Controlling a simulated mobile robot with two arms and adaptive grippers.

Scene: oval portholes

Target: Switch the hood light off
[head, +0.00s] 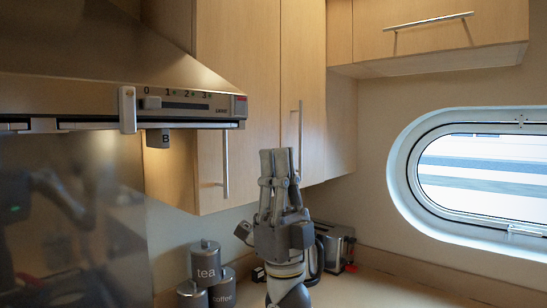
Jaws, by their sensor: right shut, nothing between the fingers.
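The steel range hood (95,55) fills the upper left of the head view. Its front strip (190,103) has marks 0 to 3, a dark slot and a small red patch at the right end. A pale upright lever (127,109) sits on the strip's left part. A grey block marked B (158,138) hangs under the hood. A warm glow falls on the cabinet side below the hood. My right gripper (277,156) points upward, shut and empty, to the right of the hood and apart from it. My left gripper is not in view.
Wooden cabinets with bar handles (226,165) stand behind and right of the hood. Grey canisters (205,262), a toaster (336,246) and a dark kettle-like item stand on the counter (385,288). An oval porthole (480,180) is at right. A reflective panel lies below the hood.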

